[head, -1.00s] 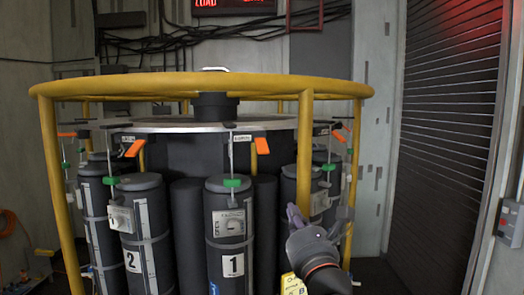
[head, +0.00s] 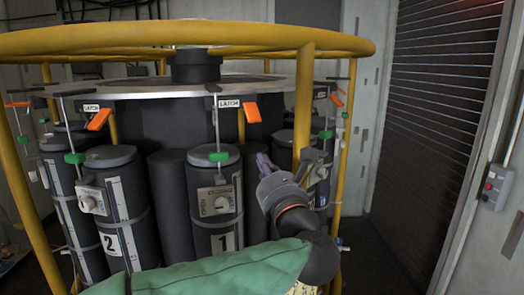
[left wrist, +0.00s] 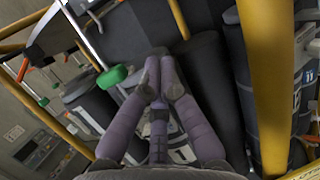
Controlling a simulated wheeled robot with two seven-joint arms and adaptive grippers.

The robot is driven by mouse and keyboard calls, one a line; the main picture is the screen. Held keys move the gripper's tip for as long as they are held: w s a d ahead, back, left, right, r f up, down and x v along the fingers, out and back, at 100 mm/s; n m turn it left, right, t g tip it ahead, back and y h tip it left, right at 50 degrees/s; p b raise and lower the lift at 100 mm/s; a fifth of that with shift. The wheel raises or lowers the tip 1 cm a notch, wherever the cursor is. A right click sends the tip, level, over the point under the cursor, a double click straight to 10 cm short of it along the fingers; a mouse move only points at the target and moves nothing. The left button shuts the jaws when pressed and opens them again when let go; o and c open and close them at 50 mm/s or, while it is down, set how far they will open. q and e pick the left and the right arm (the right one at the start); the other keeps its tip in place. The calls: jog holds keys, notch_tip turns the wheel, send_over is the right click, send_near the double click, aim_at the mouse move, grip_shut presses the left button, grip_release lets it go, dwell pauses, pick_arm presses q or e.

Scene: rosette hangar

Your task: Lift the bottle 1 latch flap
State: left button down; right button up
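Bottle 1 (head: 212,185) is a dark cylinder with a white "1" label, upright in the ring-shaped rack. Its orange latch flap (head: 252,111) hangs beside a "LATCH" tag at the rack's metal rim, above and right of the bottle. My left gripper (head: 263,160) is right of the bottle's top and below the flap, apart from the flap. In the left wrist view its purple fingers (left wrist: 160,80) are together with nothing seen between them. My right gripper is not in view.
The yellow guard rail (head: 180,36) runs around the rack, with a post (head: 303,100) just right of my left gripper. Bottle 2 (head: 117,195) stands to the left with its own orange flap (head: 99,119). A shutter (head: 445,120) is at the right.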

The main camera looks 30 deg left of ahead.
aim_at(252, 112)
pick_arm(q)
jog(key=w+a+r+p, duration=0.4)
jog(key=r, duration=0.1)
jog(key=shift+a+r, duration=0.2)
jog(key=shift+r, duration=0.05)
dwell(0.3)
jog(key=shift+w, duration=0.1)
